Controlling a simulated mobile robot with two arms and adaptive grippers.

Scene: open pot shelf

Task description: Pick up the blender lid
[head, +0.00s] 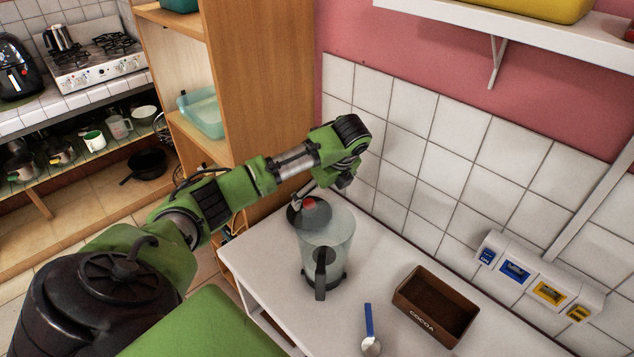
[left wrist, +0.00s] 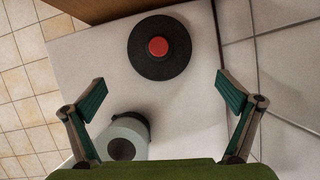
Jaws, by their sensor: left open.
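The blender lid (head: 296,217) is a dark round disc with a red knob. It lies on the white table behind the blender jug, close to the wooden cabinet. In the left wrist view the whole lid (left wrist: 143,62) shows, flat and apart from the jug. The clear blender jug (head: 337,246) with a dark handle stands upright; it also shows in the left wrist view (left wrist: 134,130). My left gripper (head: 326,187) is above the lid area. Its fingers (left wrist: 162,95) are spread wide and empty, with the lid beyond the fingertips. My right gripper is not in view.
A brown cocoa box (head: 437,304) and a blue-handled scoop (head: 369,325) are on the table (head: 275,270) to the right. A tiled wall (head: 440,160) runs along the back, with sockets (head: 540,278). The tall wooden cabinet (head: 262,80) borders the table's left end.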

